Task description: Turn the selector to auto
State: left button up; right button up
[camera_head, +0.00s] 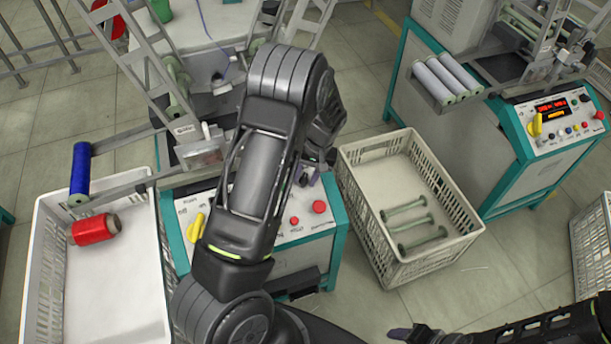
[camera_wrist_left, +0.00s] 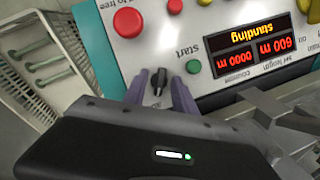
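The selector (camera_wrist_left: 158,80) is a small black knob on the white panel (camera_wrist_left: 118,66) of the left machine, beside the green start button (camera_wrist_left: 193,66). In the left wrist view my left gripper (camera_wrist_left: 159,92) is open, with one purple-grey finger on each side of the selector; I cannot tell whether they touch it. In the head view my left arm covers much of the panel, and the left gripper (camera_head: 308,177) shows only in part at its upper right. My right gripper (camera_head: 410,333) shows a fingertip at the bottom edge; its opening is unclear.
Red buttons (camera_wrist_left: 128,22) and a display (camera_wrist_left: 254,45) reading "standing" flank the selector. A white crate with green bobbins (camera_head: 357,158) stands right of the machine. A crate (camera_head: 42,262) with a red spool (camera_head: 95,229) stands left. A second machine (camera_head: 455,118) is at right.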

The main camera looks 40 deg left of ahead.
pick_arm(q)
jog(key=shift+r, duration=0.1)
jog(key=v, duration=0.7)
jog(key=shift+r+b, duration=0.35)
jog(key=shift+b, duration=0.05)
jog(key=shift+d, duration=0.1)
